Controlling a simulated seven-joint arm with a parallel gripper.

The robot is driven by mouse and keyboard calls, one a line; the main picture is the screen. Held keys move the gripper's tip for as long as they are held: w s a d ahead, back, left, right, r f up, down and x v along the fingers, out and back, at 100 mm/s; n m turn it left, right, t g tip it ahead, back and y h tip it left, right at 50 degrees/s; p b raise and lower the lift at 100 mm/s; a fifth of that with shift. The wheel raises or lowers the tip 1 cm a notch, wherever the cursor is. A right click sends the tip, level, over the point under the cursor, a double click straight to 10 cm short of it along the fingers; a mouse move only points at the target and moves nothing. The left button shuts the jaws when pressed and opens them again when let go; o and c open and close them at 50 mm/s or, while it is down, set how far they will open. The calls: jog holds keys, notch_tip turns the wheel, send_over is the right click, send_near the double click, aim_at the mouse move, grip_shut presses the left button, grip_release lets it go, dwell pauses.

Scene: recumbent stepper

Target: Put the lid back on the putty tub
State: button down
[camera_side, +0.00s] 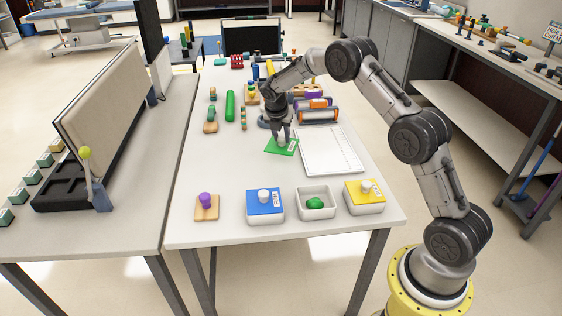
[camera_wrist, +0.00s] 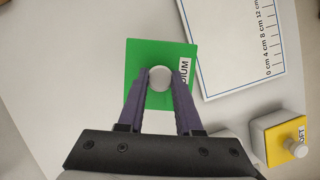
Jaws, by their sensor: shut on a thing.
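The green lid (camera_side: 282,147) with a label is at the middle of the table in the side view. In the wrist view the lid (camera_wrist: 136,62) shows with "DIUM" readable on its label and a pale round knob (camera_wrist: 159,78) in its middle. My gripper (camera_side: 282,141) is shut on the knob from above, one finger on each side. I cannot tell whether the lid touches the table. The open white tub (camera_side: 316,212) with green putty (camera_side: 315,203) in it stands near the front edge, between two lidded tubs.
A blue-lidded tub (camera_side: 265,206) and a yellow-lidded tub (camera_side: 364,197) flank the open tub. A purple-knobbed wooden block (camera_side: 206,206) is at the left. A white measuring board (camera_side: 331,150) lies right of the lid. Several therapy items fill the back.

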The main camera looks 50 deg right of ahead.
jog(key=shift+m, duration=0.4)
jog(key=s+a+r+m+g, duration=0.2)
jog(key=s+a+m, duration=0.3)
jog(key=s, duration=0.5)
jog(key=s+a+r+m+g, duration=0.2)
jog(key=s+a+m, duration=0.3)
jog(key=s, duration=0.5)
jog(key=m+g, duration=0.1)
jog(key=m, duration=0.1)
jog(key=shift+a+r+m+y, duration=0.25)
jog(key=shift+r+m+y, duration=0.05)
jog(key=shift+y, duration=0.1)
jog(key=shift+w+f, duration=0.1)
jog(key=shift+f, duration=3)
jog(key=shift+f, duration=0.75)
